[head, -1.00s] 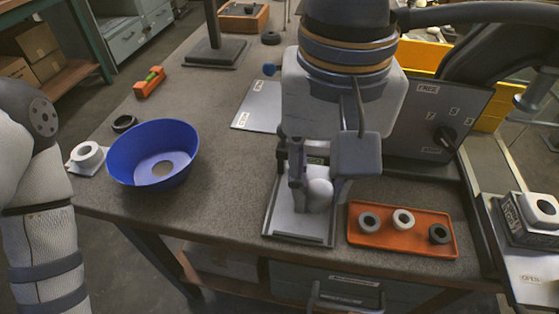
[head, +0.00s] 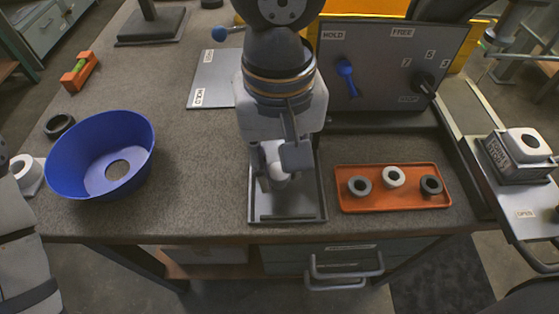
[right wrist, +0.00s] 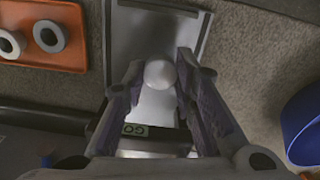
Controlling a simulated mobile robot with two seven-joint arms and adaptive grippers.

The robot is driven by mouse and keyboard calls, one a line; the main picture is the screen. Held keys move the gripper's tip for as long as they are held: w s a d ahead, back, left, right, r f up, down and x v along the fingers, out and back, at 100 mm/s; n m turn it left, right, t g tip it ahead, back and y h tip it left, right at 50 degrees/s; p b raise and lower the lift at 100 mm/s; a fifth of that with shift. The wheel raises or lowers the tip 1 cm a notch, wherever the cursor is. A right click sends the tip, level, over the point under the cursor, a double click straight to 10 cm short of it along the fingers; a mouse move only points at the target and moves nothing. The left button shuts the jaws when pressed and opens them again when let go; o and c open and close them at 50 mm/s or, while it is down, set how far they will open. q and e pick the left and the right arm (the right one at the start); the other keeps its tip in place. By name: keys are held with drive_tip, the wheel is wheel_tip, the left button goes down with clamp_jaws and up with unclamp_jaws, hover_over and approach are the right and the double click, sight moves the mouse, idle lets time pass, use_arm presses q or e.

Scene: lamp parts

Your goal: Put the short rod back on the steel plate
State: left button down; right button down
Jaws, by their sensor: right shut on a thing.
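My right gripper (head: 273,178) is shut on a pale, round-ended piece, which I take to be the short rod (head: 279,171). In the right wrist view its white end (right wrist: 160,74) sits between the two fingers. It is over the bright steel plate (head: 287,205), which has a dark raised frame. I cannot tell whether the piece touches the plate.
An orange tray (head: 393,206) with several rings stands right of the plate. A blue bowl (head: 135,130) is at the left. A flat HOLD plate (head: 204,70) lies behind. A switch panel (head: 385,90) stands behind the tray. The bench between bowl and plate is clear.

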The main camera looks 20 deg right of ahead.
sight(280, 173)
drive_tip(key=c, duration=1.3)
unclamp_jaws()
drive_tip(key=shift+s, duration=0.15)
use_arm(q)
drive_tip(key=shift+w+r+t+p, duration=0.6)
drive_tip(key=shift+w+r+p, duration=0.3)
drive_tip(key=shift+w+r, duration=0.3)
use_arm(e)
wheel_tip(280, 173, up, 12)
drive_tip(key=shift+r, duration=0.1)
